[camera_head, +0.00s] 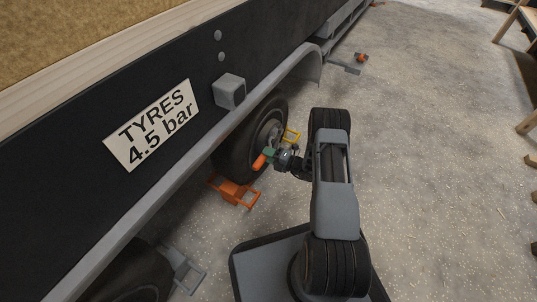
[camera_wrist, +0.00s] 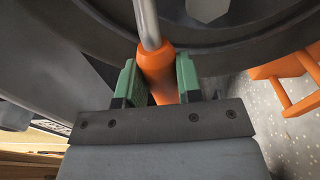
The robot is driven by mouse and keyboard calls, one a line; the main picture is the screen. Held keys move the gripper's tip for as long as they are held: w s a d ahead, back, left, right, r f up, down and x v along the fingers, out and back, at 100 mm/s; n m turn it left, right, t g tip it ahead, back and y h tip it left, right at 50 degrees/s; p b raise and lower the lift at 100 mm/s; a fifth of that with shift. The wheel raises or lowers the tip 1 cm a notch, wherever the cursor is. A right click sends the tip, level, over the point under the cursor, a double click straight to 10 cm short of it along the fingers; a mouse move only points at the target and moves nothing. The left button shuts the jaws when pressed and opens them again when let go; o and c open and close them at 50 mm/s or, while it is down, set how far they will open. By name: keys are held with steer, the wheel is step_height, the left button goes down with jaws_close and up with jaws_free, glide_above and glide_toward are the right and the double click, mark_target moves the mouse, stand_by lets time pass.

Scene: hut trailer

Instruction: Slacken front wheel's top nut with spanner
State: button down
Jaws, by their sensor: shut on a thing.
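The spanner's orange handle (camera_wrist: 157,70) is between the green fingers of my gripper (camera_wrist: 156,82) in the wrist view. Its metal shaft (camera_wrist: 148,22) runs out of the top of the picture, so its head is hidden there. In the head view my gripper (camera_head: 270,155) is at the dark-tyred wheel (camera_head: 240,145) under the trailer, with the orange handle (camera_head: 259,162) sticking out to the left. A pale hexagonal part (camera_wrist: 208,8) shows on the wheel at the top of the wrist view. I cannot tell whether the spanner's head touches any nut.
A second tyre (camera_head: 130,275) and a grey chock (camera_head: 182,270) are at lower left.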

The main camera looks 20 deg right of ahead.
steer(key=shift+f, duration=0.2)
steer(key=shift+r, duration=0.25)
steer(key=shift+d+r+p, duration=0.1)
steer(key=shift+r+p, duration=0.1)
steer(key=shift+p, duration=0.15)
steer(key=p+v, duration=0.1)
steer(key=v, duration=0.7)
steer(key=shift+s, duration=0.45)
